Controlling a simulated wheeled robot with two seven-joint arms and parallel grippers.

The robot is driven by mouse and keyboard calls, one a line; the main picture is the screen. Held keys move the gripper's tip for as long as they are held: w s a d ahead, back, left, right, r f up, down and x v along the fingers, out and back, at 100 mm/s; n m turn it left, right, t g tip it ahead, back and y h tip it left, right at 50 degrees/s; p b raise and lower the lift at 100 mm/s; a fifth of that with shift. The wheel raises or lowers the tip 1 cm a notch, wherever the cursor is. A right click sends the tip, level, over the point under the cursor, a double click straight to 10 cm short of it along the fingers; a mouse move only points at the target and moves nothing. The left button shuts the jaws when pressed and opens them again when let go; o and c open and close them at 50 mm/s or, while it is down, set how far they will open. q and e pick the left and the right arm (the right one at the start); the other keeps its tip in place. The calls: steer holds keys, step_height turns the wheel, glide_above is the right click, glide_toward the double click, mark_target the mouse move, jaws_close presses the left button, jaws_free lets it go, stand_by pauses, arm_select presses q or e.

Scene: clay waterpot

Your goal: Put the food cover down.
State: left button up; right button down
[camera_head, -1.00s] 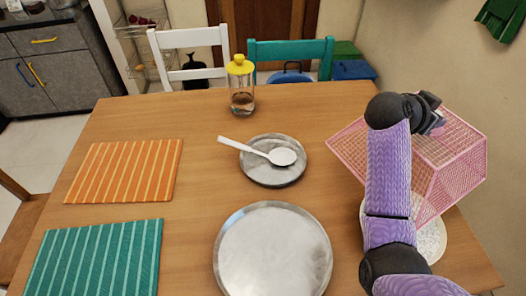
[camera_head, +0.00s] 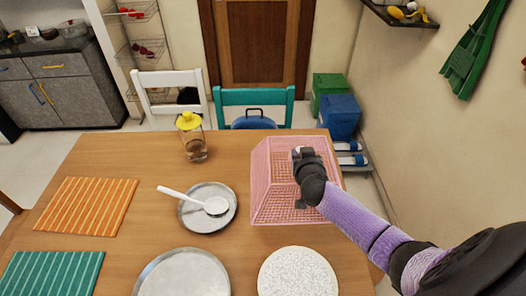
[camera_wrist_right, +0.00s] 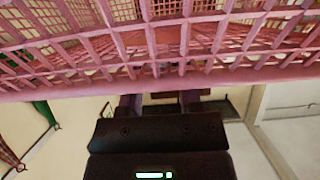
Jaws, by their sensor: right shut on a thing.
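The food cover (camera_head: 272,180) is a pink mesh box with sloping sides. In the head view it is roughly level over the back right part of the wooden table (camera_head: 150,240). I cannot tell whether its lower rim touches the table. My right gripper (camera_head: 303,158) is shut on the cover near its top, with my arm reaching in from the right. In the right wrist view the cover's pink bars (camera_wrist_right: 130,50) cross the top, just beyond the dark gripper (camera_wrist_right: 160,104). My left gripper is not in view.
A speckled white round plate (camera_head: 298,275) lies in front of the cover. To the left are a grey plate (camera_head: 190,221) with a white spoon (camera_head: 185,197), a yellow-capped bottle (camera_head: 193,145) and a large metal plate (camera_head: 180,280). A teal chair (camera_head: 252,97) stands behind the table.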

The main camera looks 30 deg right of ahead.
arm_select(q)
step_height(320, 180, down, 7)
steer(key=b, duration=0.5)
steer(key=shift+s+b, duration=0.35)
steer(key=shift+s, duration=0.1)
arm_select(e)
step_height(320, 180, down, 9)
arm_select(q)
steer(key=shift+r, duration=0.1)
arm_select(e)
steer(key=shift+c, duration=1.4)
jaws_free()
steer(key=shift+r, duration=0.15)
steer(key=p+v, duration=0.6)
steer(key=v, duration=0.6)
steer(key=shift+d+r, duration=0.1)
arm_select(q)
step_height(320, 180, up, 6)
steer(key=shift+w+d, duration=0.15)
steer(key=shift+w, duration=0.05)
